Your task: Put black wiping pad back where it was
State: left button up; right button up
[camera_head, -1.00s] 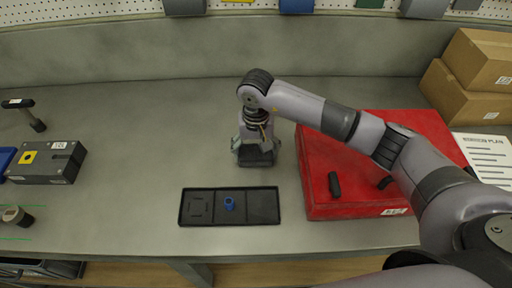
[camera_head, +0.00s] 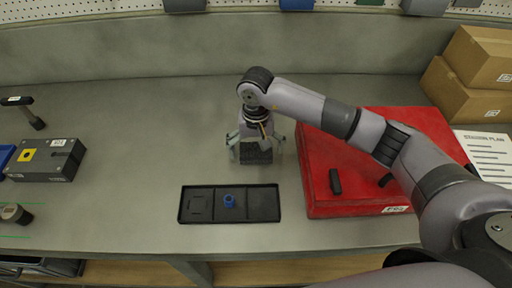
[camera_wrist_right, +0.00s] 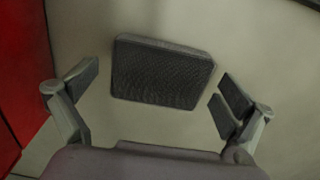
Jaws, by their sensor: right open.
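The black wiping pad (camera_head: 257,156) lies on the grey bench, behind the black tray and left of the red case. In the right wrist view the pad (camera_wrist_right: 162,72) lies flat between my fingers, with clear gaps on both sides. My right gripper (camera_head: 256,150) is above the pad, pointing down. Its fingers (camera_wrist_right: 158,92) are spread wide and hold nothing. The gripper hides part of the pad in the head view. My left gripper does not show.
The black tray (camera_head: 262,216) holds a blue ring-like part (camera_head: 229,201). The red case (camera_head: 330,205) stands right of the gripper. A dark grey box (camera_head: 48,162) and a T-handled tool (camera_head: 30,112) are at left. Cardboard boxes (camera_head: 470,65) stand at back right. Bench left of the gripper is clear.

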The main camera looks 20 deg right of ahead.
aim_at(256, 150)
jog(key=shift+r+p, duration=0.3)
jog(key=shift+p, duration=0.1)
notch_tip(256, 150, up, 12)
jog(key=b, duration=0.4)
